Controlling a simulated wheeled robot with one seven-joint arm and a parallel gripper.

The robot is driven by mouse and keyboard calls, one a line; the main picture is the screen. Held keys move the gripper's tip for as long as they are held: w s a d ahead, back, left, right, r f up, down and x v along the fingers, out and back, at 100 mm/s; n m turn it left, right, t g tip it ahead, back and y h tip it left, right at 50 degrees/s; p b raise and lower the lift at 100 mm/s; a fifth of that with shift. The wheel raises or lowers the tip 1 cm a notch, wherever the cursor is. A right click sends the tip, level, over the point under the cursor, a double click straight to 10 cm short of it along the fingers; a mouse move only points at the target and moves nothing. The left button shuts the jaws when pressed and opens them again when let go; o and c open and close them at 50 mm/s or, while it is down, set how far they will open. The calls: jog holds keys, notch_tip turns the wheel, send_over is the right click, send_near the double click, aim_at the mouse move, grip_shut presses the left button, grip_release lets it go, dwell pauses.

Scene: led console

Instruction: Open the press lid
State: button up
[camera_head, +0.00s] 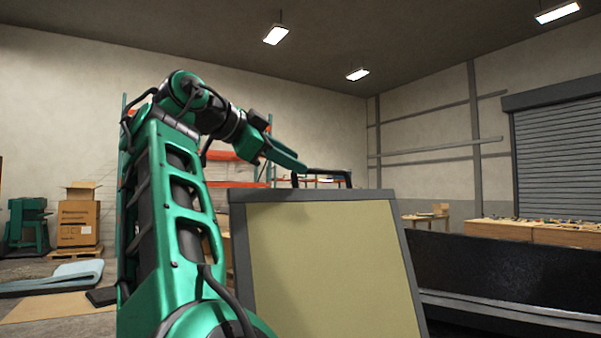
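A large panel (325,270) with a dull yellow face and a grey frame stands steeply tilted in front of me; it looks like the press lid. Its lower edge is out of frame, so its hinge and the press body under it cannot be made out. My gripper (296,168) is at the end of my green arm, just above and behind the panel's top edge. A small dark upright piece shows by the gripper there; I cannot tell whether they touch. The fingertips are too small and overlapped to tell open from shut.
A long black glossy surface (480,280) lies right of the panel. Wooden benches with small items (530,232) stand behind it. Cardboard boxes (78,215), a green machine (28,226) and blue mats (60,278) are at the left. Orange shelving (235,184) stands at the back.

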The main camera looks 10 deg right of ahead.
jog(key=shift+s+a+r, duration=0.1)
jog(key=shift+s+a, duration=0.1)
jog(key=shift+a, duration=0.15)
jog(key=shift+s+a+r, duration=0.15)
jog(key=shift+s+r, duration=0.15)
jog(key=shift+s, duration=0.25)
jog(key=shift+s+a+r, duration=0.1)
jog(key=shift+s+r, duration=0.2)
jog(key=shift+s, duration=0.2)
jog(key=v, duration=1.2)
jog(key=shift+f, duration=0.1)
dwell(0.3)
dwell(0.4)
